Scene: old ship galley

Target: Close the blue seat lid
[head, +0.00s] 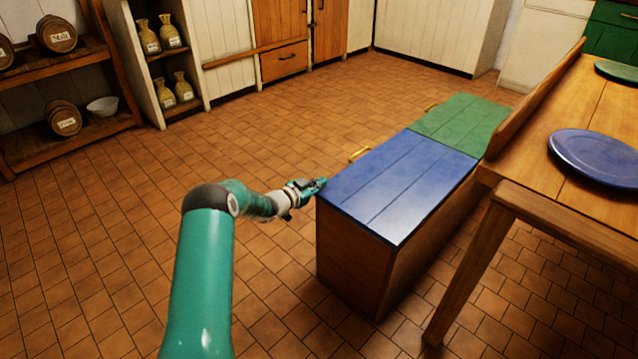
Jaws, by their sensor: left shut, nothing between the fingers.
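The blue seat lid (402,183) lies flat on top of the wooden bench box (352,262), in the middle right of the head view. It looks level with the green seat lid (462,124) beside it, and I see no gap under it. A brass handle (360,154) shows at its far left edge. My left gripper (322,184) is shut and empty, at the near left corner of the blue lid. I cannot tell whether its tips touch the lid. My right gripper is not in view.
A wooden table (520,182) with a blue plate (600,158) stands close to the right of the bench. Shelves with barrels (62,118) and sacks (172,88) line the left wall. The tiled floor (110,225) left of the bench is clear.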

